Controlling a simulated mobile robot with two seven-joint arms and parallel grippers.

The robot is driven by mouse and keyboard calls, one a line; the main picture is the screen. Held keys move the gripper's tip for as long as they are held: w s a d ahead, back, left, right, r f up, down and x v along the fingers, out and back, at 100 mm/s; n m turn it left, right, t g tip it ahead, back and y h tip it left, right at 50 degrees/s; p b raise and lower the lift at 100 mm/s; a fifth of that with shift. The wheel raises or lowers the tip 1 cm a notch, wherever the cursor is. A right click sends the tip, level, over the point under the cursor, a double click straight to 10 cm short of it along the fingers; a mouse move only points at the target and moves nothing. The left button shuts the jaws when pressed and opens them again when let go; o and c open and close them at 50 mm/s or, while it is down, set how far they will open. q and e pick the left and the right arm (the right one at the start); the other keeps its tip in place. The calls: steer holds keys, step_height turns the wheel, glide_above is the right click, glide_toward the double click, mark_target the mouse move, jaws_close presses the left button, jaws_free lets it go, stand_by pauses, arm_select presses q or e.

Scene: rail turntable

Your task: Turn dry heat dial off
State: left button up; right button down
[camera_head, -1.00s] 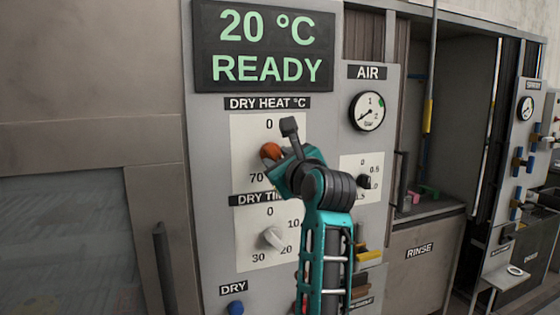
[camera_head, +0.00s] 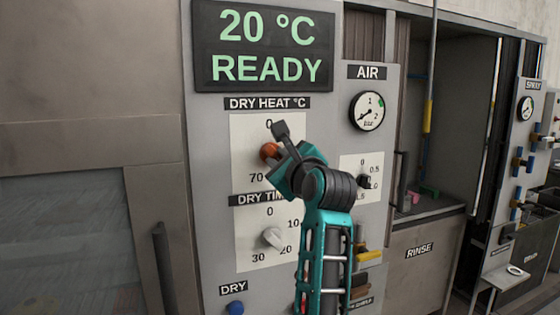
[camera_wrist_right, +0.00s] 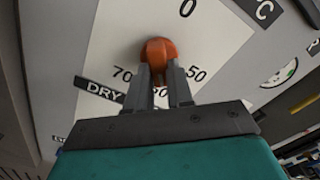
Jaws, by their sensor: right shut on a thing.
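The dry heat dial is an orange knob (camera_head: 269,151) on a white scale plate (camera_head: 244,130) under the label DRY HEAT °C (camera_head: 267,103). In the head view my right gripper covers much of the plate. In the right wrist view the orange knob (camera_wrist_right: 159,50) sits between the fingertips of my right gripper (camera_wrist_right: 160,76), which is shut on it. Scale marks 0, 50 and 70 show around it there. Which mark the knob points to is hard to tell. The display (camera_head: 265,46) reads 20 °C READY. My left gripper is out of view.
The pale dry time dial (camera_head: 273,238) is just below, with a blue DRY button (camera_head: 235,307) under it. An AIR gauge (camera_head: 367,111) and a black knob (camera_head: 365,182) are to the right. A door handle (camera_head: 163,265) stands at the left.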

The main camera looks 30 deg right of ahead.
steer(key=n, duration=0.7)
steer(key=shift+d+r, duration=0.1)
steer(key=n, duration=0.4)
steer(key=shift+r, duration=0.1)
steer(key=n, duration=0.3)
steer(key=shift+r+n, duration=0.1)
steer(key=shift+n, duration=0.2)
steer(key=n, duration=0.6)
steer(key=shift+r, duration=0.1)
steer(key=n, duration=0.3)
steer(key=shift+n, duration=0.4)
steer(key=shift+a+n, duration=0.25)
steer(key=shift+n, duration=1.35)
steer(key=c, duration=1)
jaws_free()
